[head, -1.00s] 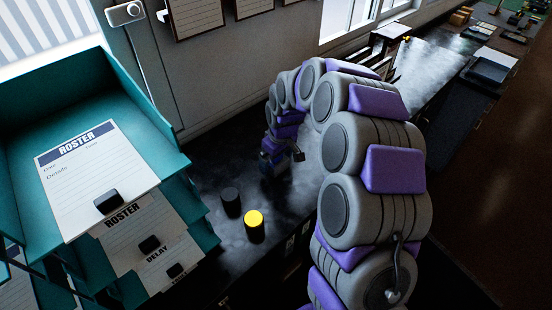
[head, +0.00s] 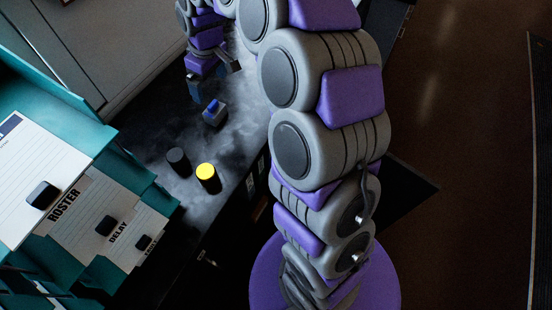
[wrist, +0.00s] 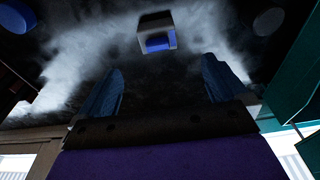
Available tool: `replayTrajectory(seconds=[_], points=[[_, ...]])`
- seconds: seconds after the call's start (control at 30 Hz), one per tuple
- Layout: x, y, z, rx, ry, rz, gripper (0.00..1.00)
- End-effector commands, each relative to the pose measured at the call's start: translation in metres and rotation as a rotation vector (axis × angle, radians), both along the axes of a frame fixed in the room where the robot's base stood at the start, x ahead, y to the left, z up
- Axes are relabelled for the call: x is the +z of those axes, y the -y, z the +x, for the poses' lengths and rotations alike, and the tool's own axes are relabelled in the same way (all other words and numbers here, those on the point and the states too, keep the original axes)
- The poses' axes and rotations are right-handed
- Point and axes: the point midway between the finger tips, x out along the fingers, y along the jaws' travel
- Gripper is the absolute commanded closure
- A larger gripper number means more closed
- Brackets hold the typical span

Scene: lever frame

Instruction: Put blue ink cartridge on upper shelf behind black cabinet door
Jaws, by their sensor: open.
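The blue ink cartridge (head: 214,114), a small grey block with a blue part, stands on the dark counter in the head view. It also shows in the wrist view (wrist: 157,33) at the top middle, beyond the fingertips. My gripper (head: 204,88) is above the counter just behind the cartridge in the head view. I cannot make out a black cabinet door or an upper shelf in these views.
A black cylinder (head: 178,161) and a yellow-topped cylinder (head: 208,177) stand on the counter (head: 140,130) in front of the cartridge. A teal rack (head: 75,105) with roster cards is at left. Open floor (head: 460,130) lies to the right.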

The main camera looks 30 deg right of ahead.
Motion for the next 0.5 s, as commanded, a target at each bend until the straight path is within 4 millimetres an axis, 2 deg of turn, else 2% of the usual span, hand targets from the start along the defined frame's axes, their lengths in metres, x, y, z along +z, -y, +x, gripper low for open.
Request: replayTrajectory(seconds=[0.17, 0.5], points=[[0.016, -0.003, -0.038, -0.029, -0.022, 0.005, 0.01], [0.035, -0.002, -0.143, -0.144, -0.107, -0.011, 0.01]])
